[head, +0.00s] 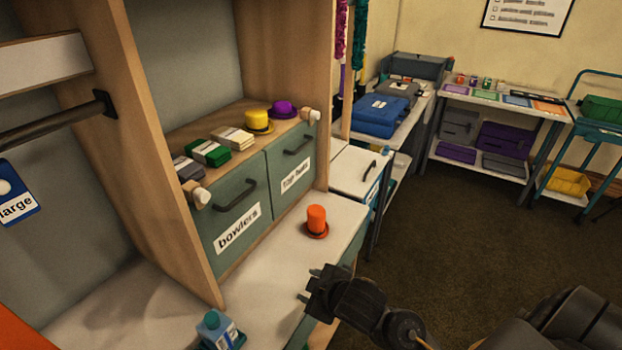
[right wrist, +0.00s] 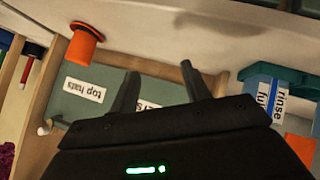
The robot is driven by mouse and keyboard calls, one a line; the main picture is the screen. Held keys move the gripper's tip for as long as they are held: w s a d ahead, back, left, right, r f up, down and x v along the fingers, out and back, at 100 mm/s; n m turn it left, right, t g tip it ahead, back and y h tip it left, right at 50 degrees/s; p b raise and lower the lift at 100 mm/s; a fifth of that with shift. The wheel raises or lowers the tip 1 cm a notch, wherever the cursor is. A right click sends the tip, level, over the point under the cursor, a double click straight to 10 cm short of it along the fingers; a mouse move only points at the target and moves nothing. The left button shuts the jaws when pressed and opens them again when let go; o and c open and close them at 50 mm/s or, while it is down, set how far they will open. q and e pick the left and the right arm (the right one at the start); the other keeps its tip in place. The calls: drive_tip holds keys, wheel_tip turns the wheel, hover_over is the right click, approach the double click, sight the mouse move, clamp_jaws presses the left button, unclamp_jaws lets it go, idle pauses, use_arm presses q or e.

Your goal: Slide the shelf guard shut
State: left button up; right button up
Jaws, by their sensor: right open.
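The shelf (head: 228,165) above two drawers holds several green, grey and white packs, a yellow hat (head: 257,121) and a purple hat (head: 283,109). Pale wooden knobs stand at its front corners, one at the left (head: 200,197) and one at the right (head: 311,116). I cannot clearly make out a guard panel between them. My right gripper (head: 308,284) is open and empty over the front of the white counter, below and in front of the drawers. Its two fingers also show apart in the right wrist view (right wrist: 160,72). My left gripper is out of view.
A blue bottle (head: 214,328) stands at the counter's front left. Drawer handles (head: 237,196) stick out. The floor (head: 440,235) at right is open.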

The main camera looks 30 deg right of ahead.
drive_tip(key=w+a+r+n+t+y, duration=0.2)
drive_tip(key=w+r+n, duration=0.3)
drive_tip(key=r, duration=0.5)
drive_tip(key=w+a+r+n+t+y, duration=0.1)
drive_tip(key=w+r+n+t+y, duration=0.1)
drive_tip(key=w+r+n, duration=0.55)
drive_tip(key=w+a+r+n+t+y, duration=0.2)
drive_tip(key=w+r+n+y, duration=0.15)
drive_tip(key=r, duration=0.85)
drive_tip(key=s+d+r+n+g+y, duration=0.1)
drive_tip(key=d+r+n, duration=0.2)
drive_tip(key=r+n, duration=0.7)
drive_tip(key=s+d+r+n+y, duration=0.1)
drive_tip(key=d+r+n, duration=0.25)
drive_tip(key=r, duration=1.25)
drive_tip(key=s+d+r+n+h, duration=0.2)
drive_tip(key=s+d+r+n, duration=0.2)
drive_tip(key=s+d+r, duration=0.75)
drive_tip(key=p+x, duration=0.3)
drive_tip(key=x, duration=0.8)
drive_tip(key=shift+a+r+t+p, duration=0.35)
drive_tip(key=shift+a+r+t, duration=0.1)
drive_tip(key=shift+r, duration=0.15)
drive_tip(key=shift+s, duration=0.1)
clamp_jaws()
